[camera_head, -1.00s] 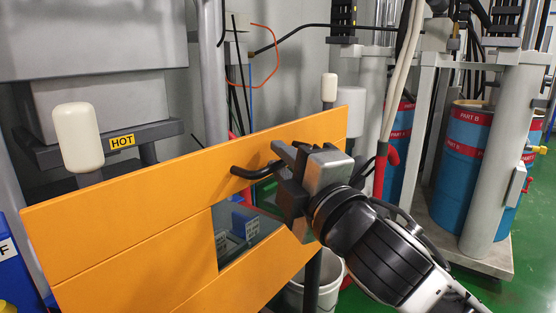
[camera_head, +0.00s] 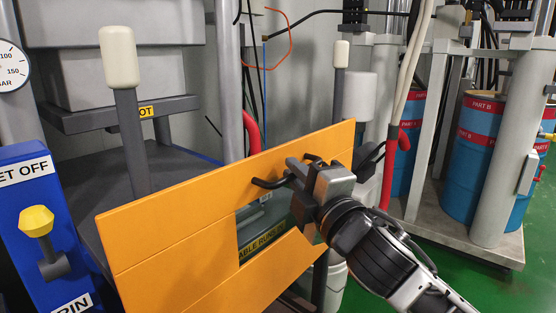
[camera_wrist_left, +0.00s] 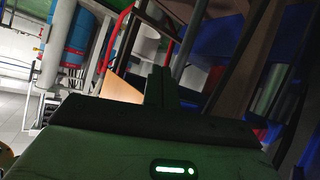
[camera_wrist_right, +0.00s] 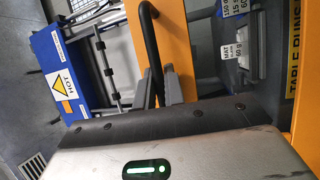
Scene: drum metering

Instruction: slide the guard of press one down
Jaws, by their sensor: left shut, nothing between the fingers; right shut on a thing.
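The orange guard (camera_head: 180,240) of the press is a wide panel with a window cut in it, and a black bar handle (camera_head: 270,183) on its face. My right gripper (camera_head: 305,178) is shut on the handle. In the right wrist view the handle (camera_wrist_right: 150,45) runs down to the fingers beside the orange panel (camera_wrist_right: 175,50). Two grey posts with cream caps (camera_head: 120,58) (camera_head: 341,54) rise above the panel's top edge. My left gripper (camera_wrist_left: 160,88) shows only in its own wrist view, shut and empty; the orange panel's edge (camera_wrist_left: 120,88) appears beyond it.
A blue box (camera_head: 42,215) with a yellow knob (camera_head: 37,221) stands at the left, below a pressure gauge (camera_head: 10,68). A HOT label (camera_head: 147,111) marks the press. Blue drums (camera_head: 470,150) stand at the back right. Green floor (camera_head: 470,285) is clear at lower right.

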